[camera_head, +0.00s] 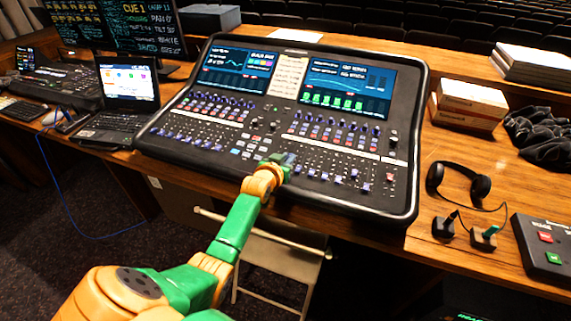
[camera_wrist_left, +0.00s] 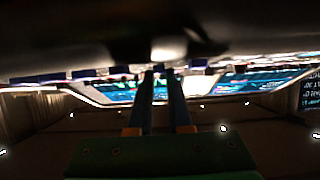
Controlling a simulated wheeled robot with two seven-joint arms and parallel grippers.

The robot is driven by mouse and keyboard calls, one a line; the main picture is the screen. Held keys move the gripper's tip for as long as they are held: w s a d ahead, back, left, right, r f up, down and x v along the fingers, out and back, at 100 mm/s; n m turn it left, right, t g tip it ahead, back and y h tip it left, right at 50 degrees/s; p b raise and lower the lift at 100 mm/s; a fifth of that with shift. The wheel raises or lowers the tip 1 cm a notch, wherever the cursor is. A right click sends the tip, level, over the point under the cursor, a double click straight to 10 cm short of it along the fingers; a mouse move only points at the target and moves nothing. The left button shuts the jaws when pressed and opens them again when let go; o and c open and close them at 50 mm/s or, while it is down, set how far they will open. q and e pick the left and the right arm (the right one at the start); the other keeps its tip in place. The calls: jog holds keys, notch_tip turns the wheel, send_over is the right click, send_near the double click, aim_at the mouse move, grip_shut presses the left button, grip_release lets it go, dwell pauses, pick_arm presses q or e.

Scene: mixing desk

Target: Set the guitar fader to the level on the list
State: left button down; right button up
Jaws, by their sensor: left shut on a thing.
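The mixing console (camera_head: 402,150) lies on the wooden desk with rows of fader caps and knobs along its front half. My left gripper (camera_head: 284,162) is down at the front middle of the console, shut on a fader cap that its fingers mostly hide. In the left wrist view, the two fingers (camera_wrist_left: 161,80) reach up to the dark, blurred console surface, close together. I cannot read which channel this fader belongs to. A cream sheet with lines of text (camera_head: 288,76) sits between the console's two screens, too small to read. My right gripper is not in view.
A laptop (camera_head: 128,90) stands left of the console, with a monitor showing CUE 1 (camera_head: 145,28) behind it. Headphones (camera_head: 460,180), boxes (camera_head: 468,103) and a button box (camera_head: 545,245) are at the right. A folding chair (camera_head: 275,258) stands below the desk's front edge.

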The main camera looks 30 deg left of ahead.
pick_arm(q)
jog(key=c, duration=1.1)
grip_release()
jog(key=p+v, duration=0.1)
jog(key=v, duration=0.6)
jog(key=shift+s+d, duration=0.1)
